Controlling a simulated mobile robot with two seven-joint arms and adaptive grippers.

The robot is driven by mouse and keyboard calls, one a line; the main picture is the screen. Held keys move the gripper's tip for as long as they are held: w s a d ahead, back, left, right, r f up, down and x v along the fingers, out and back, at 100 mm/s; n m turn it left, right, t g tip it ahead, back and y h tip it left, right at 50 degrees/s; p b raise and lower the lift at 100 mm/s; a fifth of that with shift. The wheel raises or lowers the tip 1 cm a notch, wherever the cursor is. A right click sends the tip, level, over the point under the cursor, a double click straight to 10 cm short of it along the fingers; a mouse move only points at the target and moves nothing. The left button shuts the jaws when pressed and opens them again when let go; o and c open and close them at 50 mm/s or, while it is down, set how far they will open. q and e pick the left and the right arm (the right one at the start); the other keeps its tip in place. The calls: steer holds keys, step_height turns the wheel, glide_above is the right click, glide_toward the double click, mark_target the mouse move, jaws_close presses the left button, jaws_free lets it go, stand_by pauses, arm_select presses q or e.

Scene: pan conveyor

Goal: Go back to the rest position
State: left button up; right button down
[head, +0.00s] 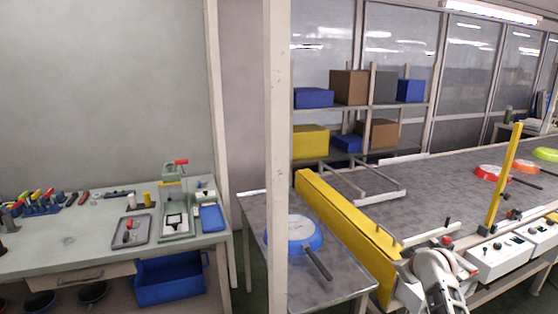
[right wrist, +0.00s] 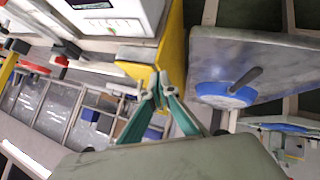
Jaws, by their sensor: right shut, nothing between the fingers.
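My right gripper (right wrist: 160,84) shows in the right wrist view with its green fingers together at the tips, shut and empty. In the head view, part of my right arm is at the bottom right, in front of the conveyor's yellow end panel. A blue pan (head: 306,246) with a dark handle lies on the small grey table (head: 335,287). The blue pan also shows in the right wrist view (right wrist: 216,96), to the right of my fingers and apart from them. My left gripper is in neither view.
The yellow panel (head: 345,232) closes the conveyor's near end. A workbench (head: 75,250) with tools stands left, beyond a post (head: 277,150).

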steer(key=s+a+f, duration=0.3)
steer(key=s+f, duration=0.5)
steer(key=s, duration=0.3)
steer(key=s+a+f, duration=0.3)
steer(key=s+f, duration=0.6)
steer(key=s, duration=0.1)
steer(key=s+a+y, duration=0.1)
steer(key=s+a, duration=0.2)
steer(key=s, duration=0.4)
steer(key=s+a+f+y, duration=0.1)
steer(key=s+a, duration=0.3)
steer(key=s, duration=0.4)
steer(key=s+a+m+y, duration=0.1)
steer(key=s+a, duration=0.3)
steer(key=s, duration=0.4)
steer(key=shift+s+a+f+t, duration=0.15)
steer(key=shift+s+f+t, duration=0.05)
steer(key=shift+f+t, duration=0.1)
